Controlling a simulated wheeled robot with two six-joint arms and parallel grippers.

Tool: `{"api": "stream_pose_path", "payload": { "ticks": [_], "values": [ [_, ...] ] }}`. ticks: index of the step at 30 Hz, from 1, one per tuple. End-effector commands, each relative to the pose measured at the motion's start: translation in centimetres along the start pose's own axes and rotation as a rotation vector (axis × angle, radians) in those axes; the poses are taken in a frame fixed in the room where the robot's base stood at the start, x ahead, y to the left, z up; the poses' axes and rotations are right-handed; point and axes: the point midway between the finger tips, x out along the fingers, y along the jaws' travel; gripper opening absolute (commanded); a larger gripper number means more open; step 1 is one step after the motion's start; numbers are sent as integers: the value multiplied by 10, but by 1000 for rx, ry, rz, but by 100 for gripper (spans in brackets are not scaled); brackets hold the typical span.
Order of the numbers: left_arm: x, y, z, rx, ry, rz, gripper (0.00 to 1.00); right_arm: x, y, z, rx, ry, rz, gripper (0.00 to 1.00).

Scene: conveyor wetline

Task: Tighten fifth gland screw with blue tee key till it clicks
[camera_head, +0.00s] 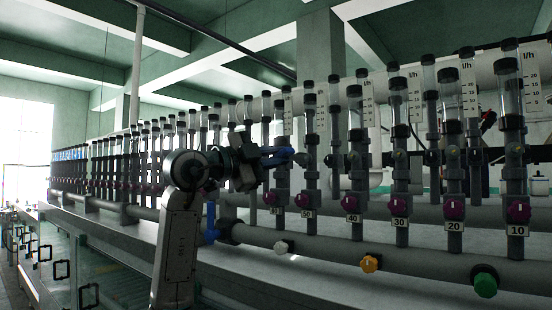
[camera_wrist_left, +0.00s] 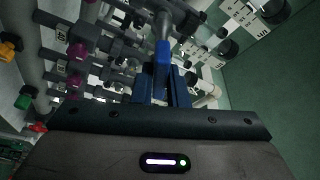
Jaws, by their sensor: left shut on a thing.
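My left gripper (camera_head: 290,157) reaches in from the left in front of the row of flowmeter tubes, near the ones over plates 60 (camera_head: 277,211) and 50 (camera_head: 307,213). In the left wrist view its blue fingers (camera_wrist_left: 162,92) are shut on the blue tee key (camera_wrist_left: 162,56), whose grey shaft points away toward the fittings. I cannot tell whether the key's tip sits in a screw. The grey gland fittings (camera_head: 310,140) stand along the tubes; the individual screws are too small to make out. The right gripper is not in view.
Magenta knobs (camera_head: 453,212) and numbered plates run below the tubes. A lower pipe carries white (camera_head: 281,247), orange (camera_head: 371,263) and green (camera_head: 485,284) knobs. A blue lever (camera_head: 211,222) stands beside my left arm. The grey ledge in front is bare.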

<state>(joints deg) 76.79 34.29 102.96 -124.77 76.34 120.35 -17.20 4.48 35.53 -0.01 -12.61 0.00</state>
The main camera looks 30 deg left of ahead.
Motion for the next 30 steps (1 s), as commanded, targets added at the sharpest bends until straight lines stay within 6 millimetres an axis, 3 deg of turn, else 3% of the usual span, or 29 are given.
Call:
{"api": "stream_pose_path", "payload": {
  "ticks": [30],
  "values": [
    [-7,0,-3,0,1,-1,0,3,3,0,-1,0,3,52]
  ]
}}
